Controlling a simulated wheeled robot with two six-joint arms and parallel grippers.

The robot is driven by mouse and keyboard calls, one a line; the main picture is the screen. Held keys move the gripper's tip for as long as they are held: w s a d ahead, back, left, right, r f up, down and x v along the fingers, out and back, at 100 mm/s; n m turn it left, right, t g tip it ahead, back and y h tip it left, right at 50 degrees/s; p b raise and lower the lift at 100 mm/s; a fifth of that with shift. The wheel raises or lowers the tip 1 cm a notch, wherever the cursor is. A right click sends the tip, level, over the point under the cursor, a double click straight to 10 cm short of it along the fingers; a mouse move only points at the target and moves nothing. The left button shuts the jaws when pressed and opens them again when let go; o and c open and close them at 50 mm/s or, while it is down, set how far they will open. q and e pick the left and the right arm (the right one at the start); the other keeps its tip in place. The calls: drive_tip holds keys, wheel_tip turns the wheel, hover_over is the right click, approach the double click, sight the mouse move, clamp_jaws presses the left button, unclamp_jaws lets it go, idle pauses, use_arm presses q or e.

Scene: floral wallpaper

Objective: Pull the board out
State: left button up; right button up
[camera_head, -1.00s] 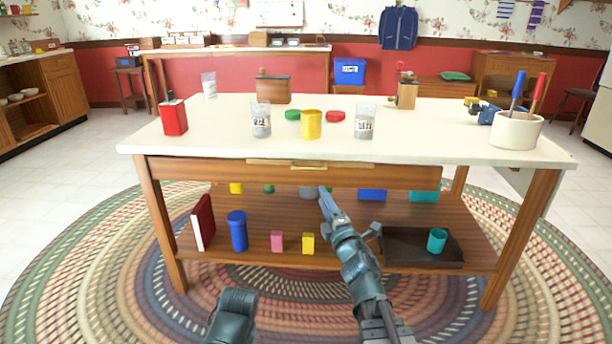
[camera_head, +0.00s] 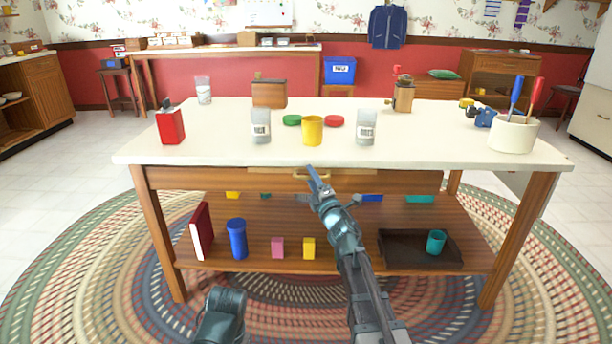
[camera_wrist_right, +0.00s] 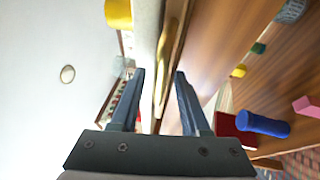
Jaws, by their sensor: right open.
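The board's front edge (camera_head: 350,173) is a light wooden strip just under the white tabletop, along the table's front. A brass-coloured handle shows on it in the right wrist view (camera_wrist_right: 170,60), where it lies between and beyond my fingertips. My right gripper (camera_head: 313,172) is open, with its tips close to the handle in the head view. It hides part of the strip there; I cannot tell whether it touches. In the right wrist view my right gripper (camera_wrist_right: 160,73) has both fingers apart with nothing held.
The white tabletop (camera_head: 220,150) holds a yellow cup (camera_head: 312,130), glass jars (camera_head: 261,126), a red can (camera_head: 170,124) and a white pen pot (camera_head: 513,134). The lower shelf holds a blue cylinder (camera_head: 237,238), small blocks and a dark tray (camera_head: 400,250).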

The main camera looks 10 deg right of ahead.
drive_tip(key=shift+w, duration=0.1)
clamp_jaws()
idle(1.4)
